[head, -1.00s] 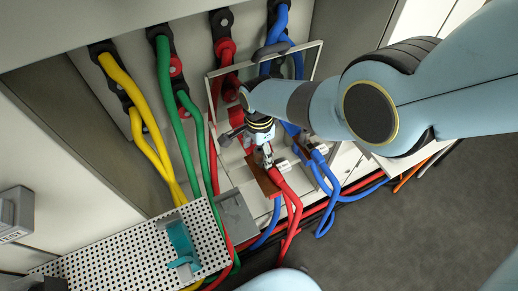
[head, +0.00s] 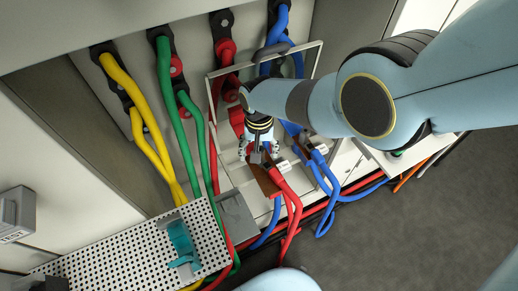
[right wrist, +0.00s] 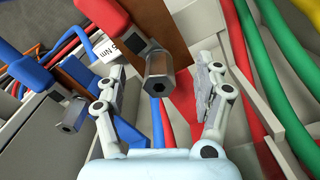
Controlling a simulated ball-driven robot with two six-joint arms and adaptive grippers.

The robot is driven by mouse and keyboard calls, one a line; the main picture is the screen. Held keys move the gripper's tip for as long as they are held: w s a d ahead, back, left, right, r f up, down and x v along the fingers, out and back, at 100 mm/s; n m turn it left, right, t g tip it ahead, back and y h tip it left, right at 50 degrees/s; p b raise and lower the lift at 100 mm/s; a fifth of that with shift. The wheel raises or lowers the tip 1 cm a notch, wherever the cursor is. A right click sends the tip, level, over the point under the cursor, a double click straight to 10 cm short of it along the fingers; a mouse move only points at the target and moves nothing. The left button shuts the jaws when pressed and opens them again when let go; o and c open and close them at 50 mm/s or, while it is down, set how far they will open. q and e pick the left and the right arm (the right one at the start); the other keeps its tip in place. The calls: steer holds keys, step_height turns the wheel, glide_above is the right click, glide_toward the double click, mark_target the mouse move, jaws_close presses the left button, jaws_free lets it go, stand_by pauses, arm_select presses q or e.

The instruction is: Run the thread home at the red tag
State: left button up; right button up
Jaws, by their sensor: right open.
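A grey bolt with a hex socket in its end (right wrist: 158,86) stands beside the red cable end (right wrist: 102,22) and a brown plate (right wrist: 155,30) in the right wrist view. My right gripper (right wrist: 158,72) is open, with one finger on each side of this bolt and a visible gap to both. In the head view my right gripper (head: 259,153) is over the brown plate (head: 264,182), by the red cables (head: 288,190). How far the bolt is screwed in cannot be seen. My left gripper is not in view.
A second grey bolt (right wrist: 68,112) stands by the blue cable end (right wrist: 30,75). A white label (right wrist: 107,48) is close to my left-hand finger. Green cables (head: 178,85) and yellow cables (head: 145,125) hang left. A perforated tray (head: 110,250) holds a teal piece (head: 181,240).

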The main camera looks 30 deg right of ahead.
steer(key=shift+n, duration=0.8)
steer(key=n, duration=0.5)
steer(key=shift+n, duration=0.7)
steer(key=n, duration=0.6)
jaws_close()
steer(key=m, duration=0.5)
steer(key=shift+a, duration=0.1)
